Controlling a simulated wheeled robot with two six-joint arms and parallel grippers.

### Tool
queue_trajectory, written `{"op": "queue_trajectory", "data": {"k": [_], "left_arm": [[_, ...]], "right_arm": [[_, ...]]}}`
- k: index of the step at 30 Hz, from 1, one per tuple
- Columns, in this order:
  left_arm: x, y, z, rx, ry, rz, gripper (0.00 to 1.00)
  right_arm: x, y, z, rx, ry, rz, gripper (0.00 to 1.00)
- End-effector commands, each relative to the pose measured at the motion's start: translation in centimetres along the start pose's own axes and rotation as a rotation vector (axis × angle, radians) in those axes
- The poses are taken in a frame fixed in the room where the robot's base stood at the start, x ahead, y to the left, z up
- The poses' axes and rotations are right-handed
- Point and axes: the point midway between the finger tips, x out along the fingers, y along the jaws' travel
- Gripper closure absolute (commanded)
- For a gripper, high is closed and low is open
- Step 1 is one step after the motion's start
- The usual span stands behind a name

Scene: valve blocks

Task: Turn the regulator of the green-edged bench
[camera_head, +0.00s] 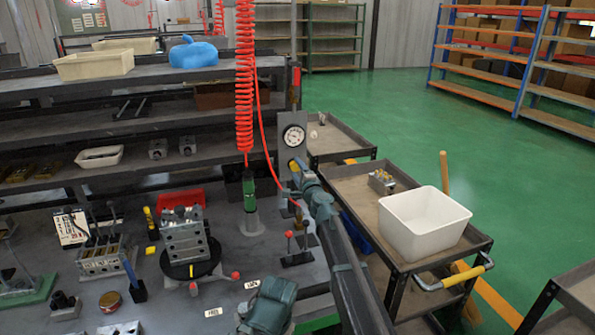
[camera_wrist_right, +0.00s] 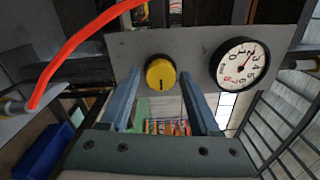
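The regulator's yellow round knob (camera_wrist_right: 160,73) sticks out of a grey plate (camera_wrist_right: 200,45) in the right wrist view, with a dark mark on its face. A white dial gauge (camera_wrist_right: 241,63) is beside it; the gauge also shows in the head view (camera_head: 293,135). My right gripper (camera_wrist_right: 159,76) is open, its two blue-grey fingers on either side of the knob with gaps between. In the head view my right gripper (camera_head: 296,170) is just below the gauge and hides most of the knob. A teal part of mine, likely the left gripper (camera_head: 268,305), is at the bottom; its fingers are unclear.
The bench (camera_head: 230,275) has a green strip (camera_head: 316,323) at its front edge and carries a clamped block (camera_head: 185,238) on a black turntable. A red coiled hose (camera_head: 245,80) hangs left of the gauge. A cart with a white bin (camera_head: 424,222) stands to the right.

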Motion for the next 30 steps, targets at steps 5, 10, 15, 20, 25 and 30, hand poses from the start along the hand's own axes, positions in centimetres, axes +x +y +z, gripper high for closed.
{"op": "queue_trajectory", "data": {"k": [5, 10, 15, 20, 25, 30], "left_arm": [[0.0, 0.0, 0.0, 0.000, 0.000, 0.000, 0.50], [0.0, 0.0, 0.0, 0.000, 0.000, 0.000, 0.50], [0.0, 0.0, 0.0, 0.000, 0.000, 0.000, 0.50], [0.0, 0.0, 0.0, 0.000, 0.000, 0.000, 0.50], [0.1, 0.0, 0.0, 0.000, 0.000, 0.000, 0.50], [0.2, 0.0, 0.0, 0.000, 0.000, 0.000, 0.50]], "right_arm": [[0.0, 0.0, 0.0, 0.001, 0.001, 0.000, 0.25], [0.0, 0.0, -0.1, 0.001, 0.001, 0.000, 0.25], [-0.7, 0.0, -0.1, 0.001, 0.001, 0.000, 0.25], [-2.6, 0.0, 0.0, 0.001, 0.001, 0.000, 0.25], [-5.9, 0.0, 0.0, 0.001, 0.001, 0.000, 0.25], [-9.8, 0.0, 0.0, 0.001, 0.001, 0.000, 0.25]]}}
